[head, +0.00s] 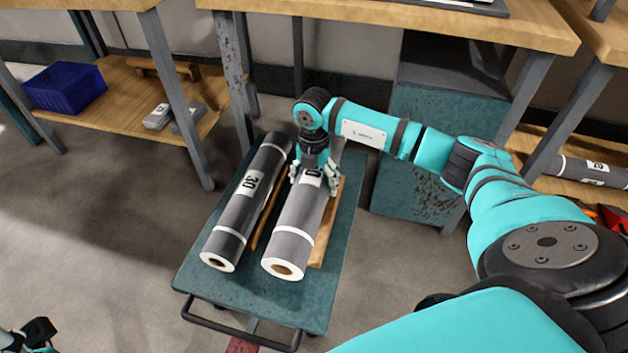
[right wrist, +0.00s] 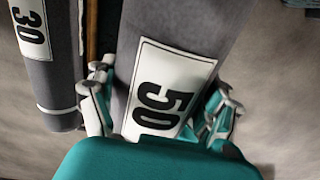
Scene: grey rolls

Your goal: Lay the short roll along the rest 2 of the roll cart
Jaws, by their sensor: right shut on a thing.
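The roll cart (head: 190,278) is a teal, worn flat top with wooden strips (head: 326,222) along it. A dark grey roll labelled 30 (head: 238,200) lies lengthwise on its left side; it also shows in the right wrist view (right wrist: 48,75). A lighter grey roll labelled 50 (head: 298,222) is beside it, roughly parallel, between wooden strips. My right gripper (head: 314,182) is shut around this roll from above, with fingers on both sides of its label (right wrist: 165,90). I cannot tell whether the roll touches the cart. Part of my left gripper (head: 35,335) shows at the lower left corner.
A workbench (head: 420,18) stands behind the cart, with a teal cabinet (head: 415,135) under it. A lower shelf at left holds a blue bin (head: 65,88). Another grey roll (head: 590,170) lies on the right shelf. The floor left of the cart is clear.

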